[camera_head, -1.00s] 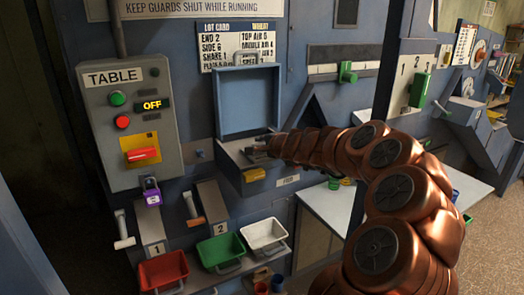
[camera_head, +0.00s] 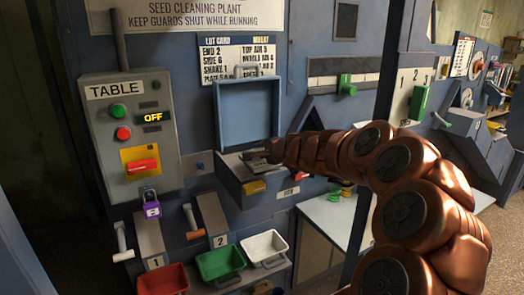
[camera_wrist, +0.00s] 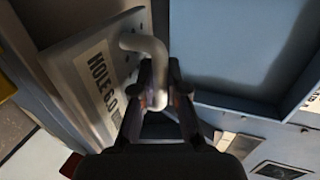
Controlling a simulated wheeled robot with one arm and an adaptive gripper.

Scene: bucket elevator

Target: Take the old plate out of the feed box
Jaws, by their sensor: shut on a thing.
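The feed box (camera_head: 262,193) is a blue box on the machine front, with its lid (camera_head: 248,110) standing open behind it. The old plate (camera_wrist: 84,72) is a grey plate with a "HOLE 6.0" label and a bent grey handle (camera_wrist: 148,48), tilted in the wrist view. My gripper (camera_wrist: 160,82) is shut on this handle. In the head view my gripper (camera_head: 259,157) is at the box opening, below the open lid. The plate is too small and dark there to tell how far it is out of the box.
A TABLE control panel (camera_head: 115,92) reading OFF stands at the left, with a purple padlock (camera_head: 151,209) below it. Red (camera_head: 162,279), green (camera_head: 220,265) and white (camera_head: 264,247) trays sit below the box. A white table (camera_head: 335,217) is to the right.

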